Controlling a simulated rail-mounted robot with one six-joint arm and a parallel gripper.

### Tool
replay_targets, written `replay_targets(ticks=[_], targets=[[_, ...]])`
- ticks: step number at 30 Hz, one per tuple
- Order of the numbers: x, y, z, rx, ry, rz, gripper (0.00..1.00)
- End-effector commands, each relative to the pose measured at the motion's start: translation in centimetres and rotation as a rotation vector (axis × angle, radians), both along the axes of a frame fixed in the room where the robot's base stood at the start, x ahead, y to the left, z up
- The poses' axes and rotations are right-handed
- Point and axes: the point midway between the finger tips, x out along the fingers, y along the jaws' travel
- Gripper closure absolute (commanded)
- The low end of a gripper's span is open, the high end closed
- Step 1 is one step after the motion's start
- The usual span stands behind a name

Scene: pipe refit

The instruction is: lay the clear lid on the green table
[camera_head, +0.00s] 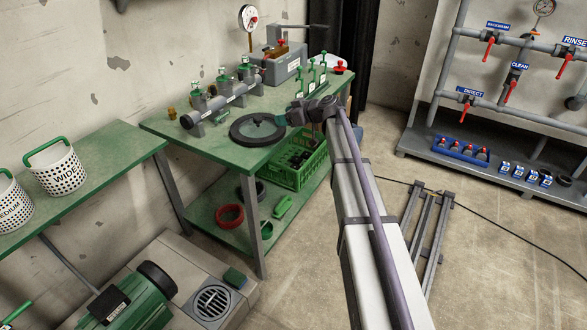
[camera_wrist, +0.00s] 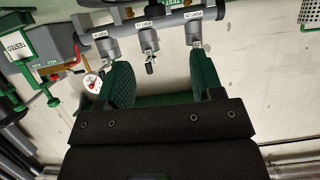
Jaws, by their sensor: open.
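The clear lid (camera_head: 258,129) is a round see-through disc with a thick black rim. In the head view it appears flat on the green table (camera_head: 180,147), close to the front right corner. My gripper (camera_head: 286,118) is by the lid's right back edge in the head view; I cannot tell whether it touches the rim. In the wrist view the two green finger pads of my gripper (camera_wrist: 163,78) stand apart, with nothing seen held between them. The lid cannot be made out in the wrist view.
A grey pipe with several labelled ports (camera_head: 222,103) stands behind the lid; it also shows in the wrist view (camera_wrist: 150,33). A grey tester (camera_head: 283,66) and green clamps (camera_head: 311,74) are at the back right. A green crate (camera_head: 298,166) is below the table's right edge.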

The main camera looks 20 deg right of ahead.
Motion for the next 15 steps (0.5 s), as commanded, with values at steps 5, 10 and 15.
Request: replay_targets(ticks=[5, 10, 15], targets=[[-11.9, 6.2, -4.3, -0.069, 0.355, 0.0, 0.39], [-29.9, 8.7, -9.2, -0.282, 0.877, -0.276, 0.39], [-39.1, 7.0, -10.3, -0.435, 1.08, -0.609, 0.39]])
